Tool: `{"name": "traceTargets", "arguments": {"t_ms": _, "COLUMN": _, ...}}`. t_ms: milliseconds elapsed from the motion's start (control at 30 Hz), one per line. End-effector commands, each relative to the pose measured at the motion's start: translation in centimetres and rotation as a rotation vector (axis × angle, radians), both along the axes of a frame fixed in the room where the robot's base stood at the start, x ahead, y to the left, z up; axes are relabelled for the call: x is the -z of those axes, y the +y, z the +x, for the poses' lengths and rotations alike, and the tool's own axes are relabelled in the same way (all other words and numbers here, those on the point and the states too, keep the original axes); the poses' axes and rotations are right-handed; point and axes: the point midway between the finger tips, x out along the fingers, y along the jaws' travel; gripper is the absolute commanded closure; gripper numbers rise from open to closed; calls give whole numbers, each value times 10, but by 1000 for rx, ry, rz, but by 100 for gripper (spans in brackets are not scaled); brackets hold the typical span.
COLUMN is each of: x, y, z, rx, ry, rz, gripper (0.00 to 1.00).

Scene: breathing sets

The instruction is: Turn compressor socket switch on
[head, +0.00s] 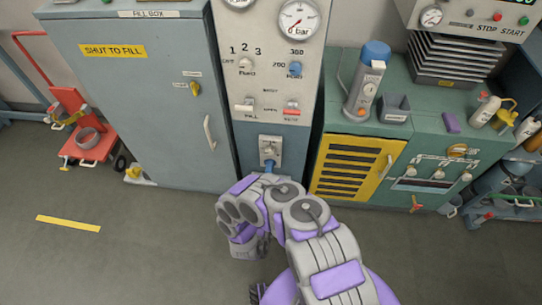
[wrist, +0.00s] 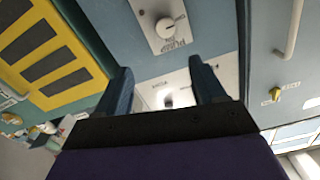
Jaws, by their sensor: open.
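The compressor socket switch (head: 269,150) is a grey-white box with a small knob, low on the blue base of the tall control panel in the head view. In the wrist view, which is turned over, a white plate with a round knob (wrist: 167,27) and small lettering appears to be this switch. My gripper (wrist: 163,78) is open, its two blue fingers apart with nothing between them. The knob shows beyond the fingertips. In the head view my purple-grey arm hides most of the gripper, just below the switch. I cannot tell the exact gap or the knob's setting.
Above the switch, the panel has a white lever (head: 243,107), a red lever (head: 291,107) and gauges (head: 298,18). The grey-blue fill box (head: 140,100) stands left. A green cabinet with a yellow louvred door (head: 355,168) stands right. The floor at lower left is open.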

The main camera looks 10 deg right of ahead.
Motion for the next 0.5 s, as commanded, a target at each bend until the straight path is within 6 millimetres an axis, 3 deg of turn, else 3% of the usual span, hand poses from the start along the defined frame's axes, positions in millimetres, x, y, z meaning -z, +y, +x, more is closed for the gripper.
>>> {"name": "traceTargets", "arguments": {"t_ms": 167, "x": -1, "y": -2, "z": 18, "rx": 4, "ry": -3, "rz": -6, "gripper": 31}}
{"name": "traceTargets", "arguments": {"t_ms": 500, "x": -1, "y": -28, "z": 81, "rx": 4, "ry": -6, "rz": -1, "gripper": 31}}
